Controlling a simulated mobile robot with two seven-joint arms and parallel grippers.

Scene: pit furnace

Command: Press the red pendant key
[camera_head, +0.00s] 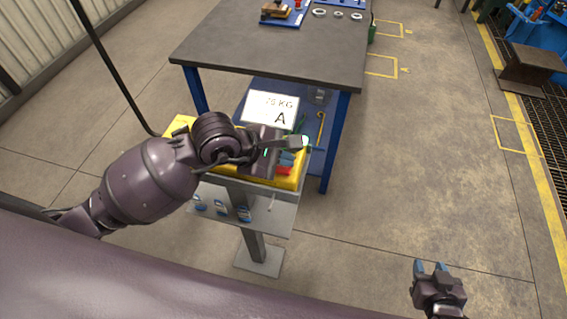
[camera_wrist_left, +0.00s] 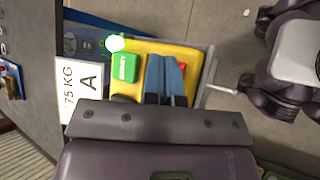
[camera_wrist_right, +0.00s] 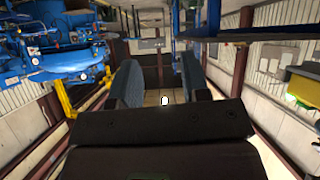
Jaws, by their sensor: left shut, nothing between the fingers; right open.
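The red pendant key (camera_head: 284,170) shows near the right end of the yellow pendant box (camera_head: 180,124), beside my left gripper. In the left wrist view only a sliver of the red key (camera_wrist_left: 182,66) shows past the blue fingers; the rest is hidden. My left gripper (camera_head: 289,157) is shut and empty, its fingers pointing at the box over or beside the key; contact cannot be told. A green key (camera_wrist_left: 124,68) and a lit white-green lamp (camera_wrist_left: 115,43) are on the same yellow face. My right gripper (camera_head: 431,267) is open and empty, far from the box.
A white card marked 75 KG A (camera_head: 271,109) stands behind the box. A dark-topped blue workbench (camera_head: 270,45) is beyond it. A grey shelf (camera_head: 268,222) with blue-labelled items is under the box on a post.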

